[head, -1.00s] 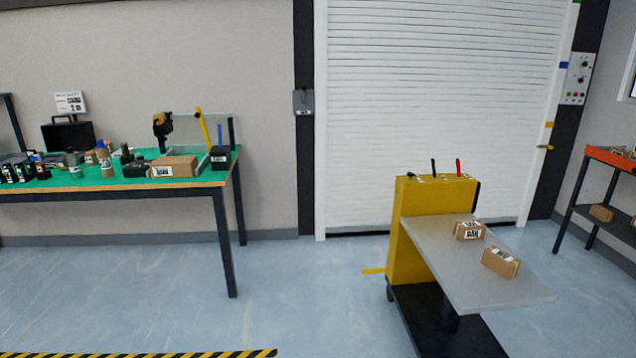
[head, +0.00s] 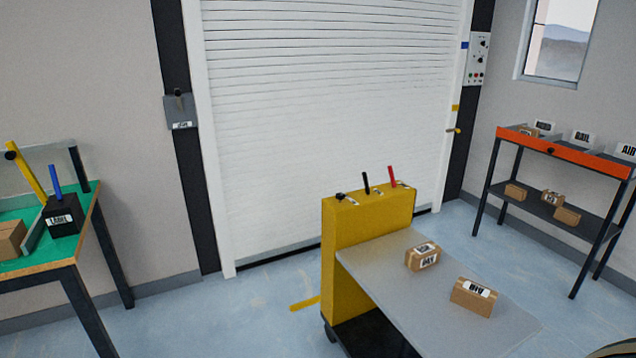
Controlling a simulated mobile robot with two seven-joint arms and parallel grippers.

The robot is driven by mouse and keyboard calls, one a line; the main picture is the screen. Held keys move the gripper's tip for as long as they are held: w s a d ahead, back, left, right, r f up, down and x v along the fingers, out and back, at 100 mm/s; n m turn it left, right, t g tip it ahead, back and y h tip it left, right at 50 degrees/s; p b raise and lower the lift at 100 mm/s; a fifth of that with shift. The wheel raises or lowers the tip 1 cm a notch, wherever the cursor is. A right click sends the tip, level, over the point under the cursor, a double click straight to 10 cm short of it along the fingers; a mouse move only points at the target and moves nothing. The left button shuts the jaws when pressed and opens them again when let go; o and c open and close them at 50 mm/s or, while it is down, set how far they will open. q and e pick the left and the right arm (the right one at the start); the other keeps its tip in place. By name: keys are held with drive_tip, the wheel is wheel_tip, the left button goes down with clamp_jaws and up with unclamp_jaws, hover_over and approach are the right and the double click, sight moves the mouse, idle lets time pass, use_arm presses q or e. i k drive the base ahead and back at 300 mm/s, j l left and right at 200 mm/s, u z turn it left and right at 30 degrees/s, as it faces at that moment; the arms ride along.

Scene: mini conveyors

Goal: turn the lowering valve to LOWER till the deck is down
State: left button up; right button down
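A yellow lift unit (head: 345,245) stands in front of the roller door. On its top are a black lever (head: 366,183), a red lever (head: 391,177) and a small black knob (head: 340,196) at the left end. Their labels are too small to read, so I cannot tell which one is the lowering valve. The grey deck (head: 385,265) sticks out from the unit, raised above the dark base (head: 372,338). Two labelled cardboard boxes (head: 422,256) (head: 473,297) sit on the deck. Neither of my grippers shows in the head view.
A green-topped bench (head: 82,225) stands at the left with a black label box (head: 61,215). An orange-edged rack (head: 565,152) with several boxes stands at the right. A control panel (head: 478,60) is on the right door post. Floor left of the lift is clear.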

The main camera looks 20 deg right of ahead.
sight(340, 196)
drive_tip(key=i+z, duration=0.35)
drive_tip(key=i+j+z, duration=0.2)
drive_tip(key=i+z, duration=0.15)
drive_tip(key=i+j+z, duration=0.45)
drive_tip(key=i+z, duration=0.15)
drive_tip(key=z, duration=0.15)
drive_tip(key=i+j+z, duration=0.2)
drive_tip(key=z, duration=0.2)
drive_tip(key=i+j+z, duration=0.25)
drive_tip(key=z, duration=0.15)
drive_tip(key=i+j+z, duration=0.3)
drive_tip(key=j+z, duration=0.25)
drive_tip(key=i+j, duration=0.05)
drive_tip(key=j, duration=0.05)
